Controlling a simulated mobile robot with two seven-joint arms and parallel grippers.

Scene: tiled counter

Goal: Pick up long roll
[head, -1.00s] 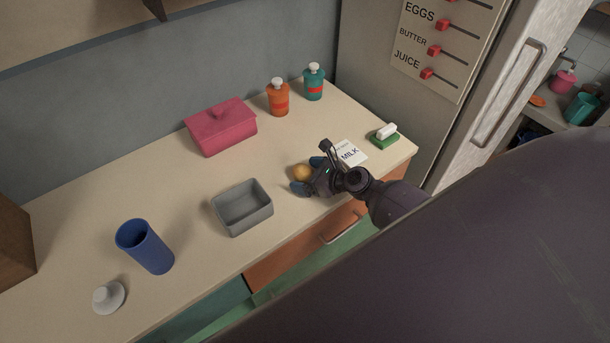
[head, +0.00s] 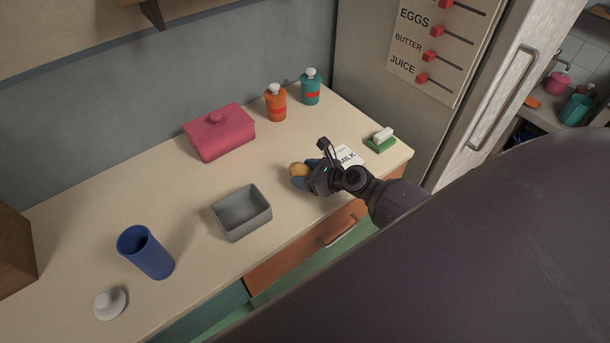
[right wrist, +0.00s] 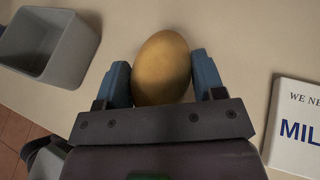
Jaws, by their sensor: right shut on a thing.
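A golden-brown, egg-shaped roll (head: 298,170) is at the counter's right half in the head view. In the right wrist view the roll (right wrist: 162,68) lies between the two blue fingers. My right gripper (head: 303,174) is shut on it, with a finger on each side. In the right wrist view my right gripper (right wrist: 163,80) shows both fingertips beside the roll. Whether the roll touches the counter or is just above it I cannot tell. My left gripper is not in view.
A grey open bin (head: 242,212) stands left of the roll. A white MILK card (head: 348,156) and a green-and-white sponge (head: 380,139) are to the right. A pink lidded box (head: 219,132), orange bottle (head: 275,103) and teal bottle (head: 311,87) stand behind. A blue cup (head: 146,252) is at left.

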